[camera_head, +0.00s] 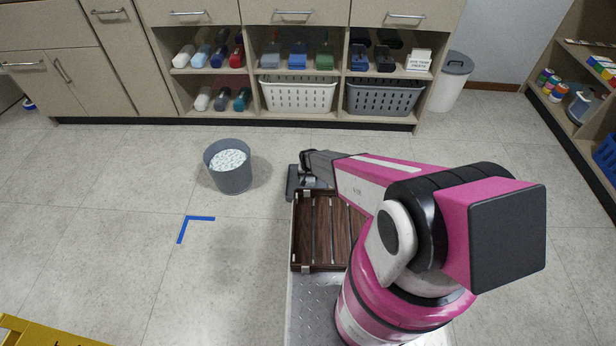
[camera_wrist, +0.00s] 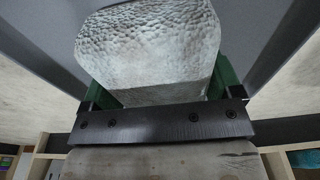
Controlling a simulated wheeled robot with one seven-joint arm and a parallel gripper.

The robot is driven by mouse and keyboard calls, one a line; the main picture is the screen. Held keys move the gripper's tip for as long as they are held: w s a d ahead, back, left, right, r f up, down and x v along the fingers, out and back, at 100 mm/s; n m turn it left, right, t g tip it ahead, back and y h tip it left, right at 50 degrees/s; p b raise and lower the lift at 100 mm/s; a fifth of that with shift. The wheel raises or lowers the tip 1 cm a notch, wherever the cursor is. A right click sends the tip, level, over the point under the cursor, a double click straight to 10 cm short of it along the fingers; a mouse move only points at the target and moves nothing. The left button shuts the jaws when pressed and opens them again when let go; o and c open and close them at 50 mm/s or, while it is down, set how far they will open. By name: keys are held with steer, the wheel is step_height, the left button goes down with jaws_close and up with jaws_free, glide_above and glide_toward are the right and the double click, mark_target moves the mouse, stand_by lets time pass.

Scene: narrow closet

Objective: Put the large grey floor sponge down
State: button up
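The large grey floor sponge (camera_wrist: 150,45) fills the upper middle of the wrist view, pale grey with a pitted surface. It sits between the green finger pads of my gripper (camera_wrist: 158,90), which appears shut on it. In the head view my gripper (camera_head: 303,180) is low at the far left end of my arm, just beyond the slatted wooden tray. The sponge is hard to tell apart from the gripper there, and its underside is hidden. I cannot tell whether it touches anything below.
A grey bucket (camera_head: 230,175) with white speckled contents stands left of my gripper. A blue corner mark (camera_head: 192,222) lies on clear floor. The slatted wooden tray (camera_head: 318,268) is nearer. Shelves with bottles and baskets (camera_head: 298,97) line the back. A yellow object (camera_head: 40,333) is front left.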

steer(key=r, duration=0.4)
steer(key=s+r, duration=0.1)
steer(key=r, duration=0.7)
steer(key=shift+s, duration=0.25)
steer(key=s+d+r, duration=0.6)
steer(key=r, duration=0.7)
steer(key=s+d+r+g, duration=0.1)
steer(key=s+d+r, duration=0.6)
steer(key=r, duration=0.6)
steer(key=s+d+r, duration=0.7)
steer(key=r, duration=0.6)
steer(key=shift+d+r, duration=0.2)
steer(key=shift+d, duration=0.05)
steer(key=shift+s, duration=0.1)
